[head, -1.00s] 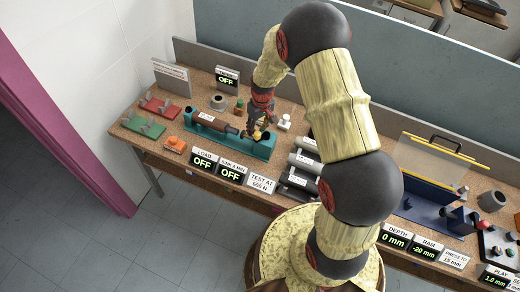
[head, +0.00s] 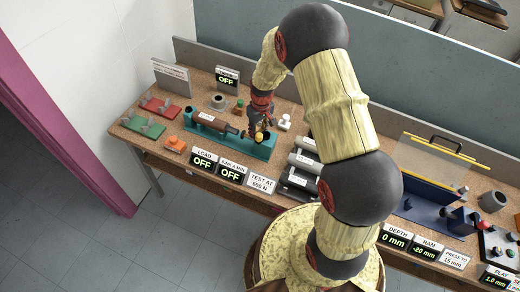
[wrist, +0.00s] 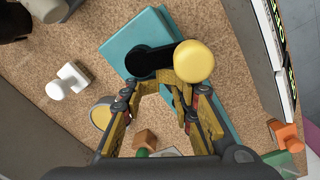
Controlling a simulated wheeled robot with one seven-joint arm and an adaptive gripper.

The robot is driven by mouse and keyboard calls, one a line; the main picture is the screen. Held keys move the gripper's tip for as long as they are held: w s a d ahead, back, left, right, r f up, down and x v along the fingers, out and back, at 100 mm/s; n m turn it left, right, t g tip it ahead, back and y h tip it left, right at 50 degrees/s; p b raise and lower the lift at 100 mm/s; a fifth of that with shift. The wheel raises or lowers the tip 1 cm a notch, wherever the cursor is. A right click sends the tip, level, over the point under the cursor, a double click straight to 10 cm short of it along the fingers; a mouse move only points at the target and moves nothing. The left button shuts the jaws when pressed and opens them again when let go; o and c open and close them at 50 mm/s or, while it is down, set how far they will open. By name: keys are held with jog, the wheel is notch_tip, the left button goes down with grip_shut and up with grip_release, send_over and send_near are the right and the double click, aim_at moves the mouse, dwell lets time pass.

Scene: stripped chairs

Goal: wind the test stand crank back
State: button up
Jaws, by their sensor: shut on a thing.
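The teal test stand (head: 262,149) lies along the bench and holds a brown cylinder (head: 213,123). Its crank shows in the wrist view as a black arm (wrist: 150,63) with a round yellow knob (wrist: 194,61) at its right end. The teal end block (wrist: 125,56) is behind it. My gripper (head: 259,133) is at the right end of the stand. In the wrist view its fingers (wrist: 164,92) close in at the knob, shut on the crank handle. The exact contact is hidden by the knob and fingers.
LOAD (head: 204,162) and a second display (head: 232,173) both read OFF. A TEST AT 600 N card (head: 262,184) stands beside them. A white knobbed piece (head: 284,122) is close to my gripper's right. An orange button box (head: 175,145) is at the left.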

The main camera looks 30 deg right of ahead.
grip_shut()
jog(key=shift+s+a+f+n, duration=0.1)
jog(key=shift+s+a+n, duration=0.1)
jog(key=shift+n, duration=0.45)
jog(key=shift+s+a+f+n, duration=0.1)
jog(key=shift+s+n, duration=0.05)
jog(key=shift+n, duration=0.5)
jog(key=shift+s, duration=0.1)
jog(key=shift+s+a+n+p, duration=0.1)
jog(key=shift+s+n+p, duration=0.15)
jog(key=shift+n, duration=0.75)
jog(key=o, duration=1.9)
grip_release()
jog(key=shift+w, duration=0.15)
jog(key=shift+o, duration=0.2)
jog(key=shift+r, duration=0.15)
